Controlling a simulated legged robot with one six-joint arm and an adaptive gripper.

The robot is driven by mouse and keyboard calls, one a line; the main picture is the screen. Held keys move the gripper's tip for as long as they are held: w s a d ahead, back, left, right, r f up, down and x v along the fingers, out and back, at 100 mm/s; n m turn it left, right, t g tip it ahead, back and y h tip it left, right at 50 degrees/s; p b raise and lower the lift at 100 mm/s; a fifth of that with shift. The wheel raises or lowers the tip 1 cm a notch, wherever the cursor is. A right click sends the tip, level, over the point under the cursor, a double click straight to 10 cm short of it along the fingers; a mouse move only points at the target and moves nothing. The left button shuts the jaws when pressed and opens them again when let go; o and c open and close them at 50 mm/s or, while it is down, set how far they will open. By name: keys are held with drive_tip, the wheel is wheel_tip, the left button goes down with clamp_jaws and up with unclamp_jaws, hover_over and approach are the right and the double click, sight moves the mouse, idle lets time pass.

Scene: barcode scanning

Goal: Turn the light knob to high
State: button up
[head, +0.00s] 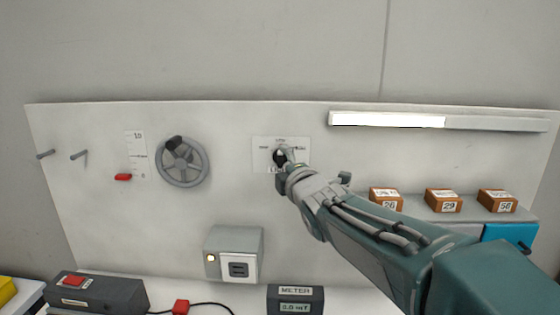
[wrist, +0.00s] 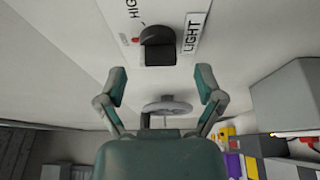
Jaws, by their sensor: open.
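The light knob (head: 279,157) is black and sits on a white label plate (head: 262,143) on the upright panel. In the wrist view the dark knob (wrist: 158,45) is just beyond my fingertips, between the printed words HIGH and LIGHT, with a small red mark beside it. My gripper (wrist: 160,82) is open, its two fingers spread wide with nothing between the tips. In the head view my gripper (head: 284,166) is at the knob and covers part of the plate. The light bar (head: 390,120) at upper right is bright on its left part and dimmer on its right.
A grey handwheel (head: 181,162) and a red slider (head: 123,177) are left of the knob. A grey box (head: 233,252) and a meter (head: 295,299) are below. Several brown numbered boxes (head: 443,201) stand at right. The panel around the knob is mostly bare.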

sight(281, 163)
drive_tip(key=shift+x, duration=1.55)
drive_tip(key=c, duration=1.1)
drive_tip(key=shift+f, duration=0.2)
